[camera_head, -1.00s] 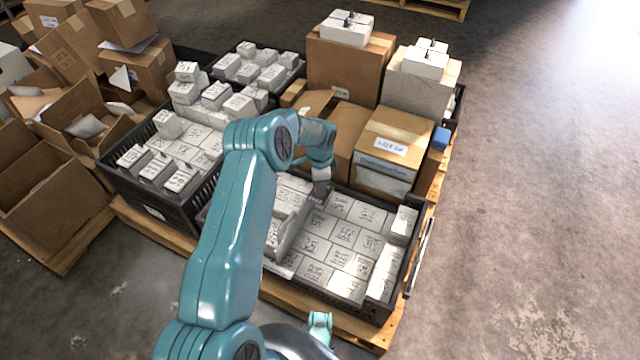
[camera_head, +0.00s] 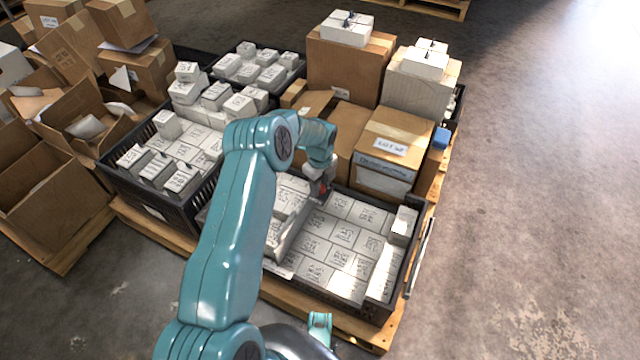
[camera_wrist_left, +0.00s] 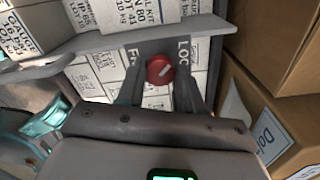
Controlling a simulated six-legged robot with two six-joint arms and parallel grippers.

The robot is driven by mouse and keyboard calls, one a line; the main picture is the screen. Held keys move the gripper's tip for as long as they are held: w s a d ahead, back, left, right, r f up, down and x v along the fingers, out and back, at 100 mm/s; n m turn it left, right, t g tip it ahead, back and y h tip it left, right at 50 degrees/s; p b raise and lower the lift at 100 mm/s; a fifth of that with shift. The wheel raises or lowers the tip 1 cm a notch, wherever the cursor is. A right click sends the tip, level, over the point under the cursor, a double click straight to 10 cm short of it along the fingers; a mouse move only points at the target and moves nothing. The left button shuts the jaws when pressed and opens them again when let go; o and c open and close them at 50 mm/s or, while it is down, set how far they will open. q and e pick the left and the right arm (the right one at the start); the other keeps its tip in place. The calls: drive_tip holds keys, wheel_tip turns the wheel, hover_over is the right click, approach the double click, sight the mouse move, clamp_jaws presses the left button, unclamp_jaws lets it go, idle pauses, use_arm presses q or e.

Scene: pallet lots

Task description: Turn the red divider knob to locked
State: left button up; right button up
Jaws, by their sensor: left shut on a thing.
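The red divider knob (camera_wrist_left: 160,69) is round with a pale pointer line that slants up and right, toward the lettering "LOC" on the right. Lettering starting with "F" is on its left, partly covered by a finger. My left gripper (camera_wrist_left: 160,82) has one finger on each side of the knob and is shut on it. In the head view my left gripper (camera_head: 321,186) is at the divider (camera_head: 287,232) in the front crate (camera_head: 385,312), with a bit of red showing between its fingers.
White lettered boxes (camera_head: 345,232) fill the front crate on both sides of the divider. Brown cartons (camera_head: 394,140) stand close behind the gripper. Another dark crate of white boxes (camera_head: 185,150) is to the left. The concrete floor at right is clear.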

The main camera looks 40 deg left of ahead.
use_arm(q)
drive_tip(key=shift+m, duration=0.8)
drive_tip(key=o, duration=1)
drive_tip(key=shift+o, duration=0.2)
wheel_tip(320, 180, up, 16)
drive_tip(key=p, duration=0.6)
drive_tip(key=shift+r, duration=0.2)
use_arm(e)
drive_tip(key=shift+g, duration=0.3)
drive_tip(key=r, duration=0.2)
drive_tip(key=s+r, duration=0.1)
drive_tip(key=a+r, duration=0.1)
drive_tip(key=r, duration=0.1)
drive_tip(key=shift+s+r, duration=0.3)
drive_tip(key=shift+s, duration=0.1)
